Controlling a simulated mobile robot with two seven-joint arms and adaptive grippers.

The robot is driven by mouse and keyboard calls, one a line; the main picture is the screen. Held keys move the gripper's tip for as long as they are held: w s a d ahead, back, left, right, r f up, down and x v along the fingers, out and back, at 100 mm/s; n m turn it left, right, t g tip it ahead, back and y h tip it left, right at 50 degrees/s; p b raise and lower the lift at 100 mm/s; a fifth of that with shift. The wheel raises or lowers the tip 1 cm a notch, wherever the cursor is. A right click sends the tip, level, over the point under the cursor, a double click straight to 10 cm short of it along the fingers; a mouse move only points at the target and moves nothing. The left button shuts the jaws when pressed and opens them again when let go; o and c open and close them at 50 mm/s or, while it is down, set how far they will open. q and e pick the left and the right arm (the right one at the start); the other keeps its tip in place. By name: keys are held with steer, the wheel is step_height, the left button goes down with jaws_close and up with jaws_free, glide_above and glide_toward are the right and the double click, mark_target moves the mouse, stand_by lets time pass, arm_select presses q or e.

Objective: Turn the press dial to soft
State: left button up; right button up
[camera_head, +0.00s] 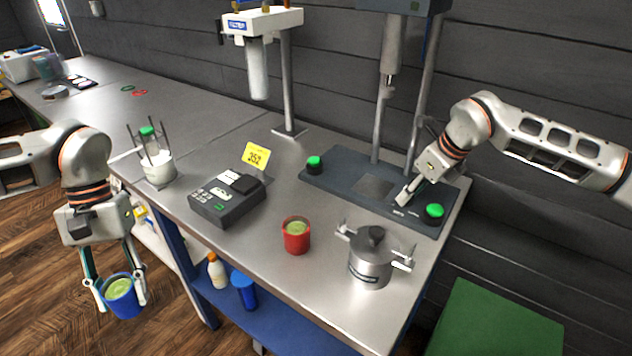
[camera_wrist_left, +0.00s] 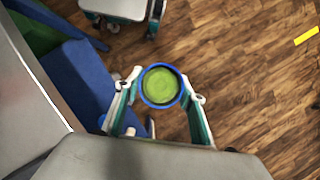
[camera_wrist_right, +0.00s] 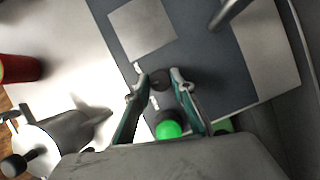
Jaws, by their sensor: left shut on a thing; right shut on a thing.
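The press (camera_head: 375,180) has a dark base plate with a green button (camera_head: 314,164) at its left end and another green button (camera_head: 434,212) at its right front. My right gripper (camera_head: 404,196) reaches down to the plate between them. In the right wrist view its fingertips close around a small dark round dial (camera_wrist_right: 160,82). The dial's pointer and setting cannot be made out; small white markings beside it are unreadable. My left gripper (camera_head: 113,292) is shut on a blue cup (camera_head: 123,297) with green contents, held over the floor beside the bench. The cup also shows in the left wrist view (camera_wrist_left: 160,86).
On the steel bench stand a red cup (camera_head: 296,236) with green contents, a lidded metal pot (camera_head: 371,262), a dark device with keys (camera_head: 226,202), a yellow card reading 252 (camera_head: 257,155), a white vessel in a rack (camera_head: 158,168) and a filter stand (camera_head: 259,70).

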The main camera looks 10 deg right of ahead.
steer(key=m, duration=0.2)
steer(key=m+h, duration=0.1)
steer(key=m, duration=0.1)
steer(key=m+h, duration=0.1)
steer(key=m, duration=0.1)
steer(key=shift+a, duration=0.25)
steer(key=m+h+p, duration=0.1)
steer(key=m, duration=0.3)
steer(key=shift+h, duration=0.4)
steer(key=shift+m, duration=0.4)
steer(key=o, duration=1.1)
steer(key=shift+r, duration=0.1)
steer(key=v, duration=1.1)
steer(key=shift+a+r, duration=0.25)
steer(key=shift+r, duration=0.15)
steer(key=shift+s, duration=0.15)
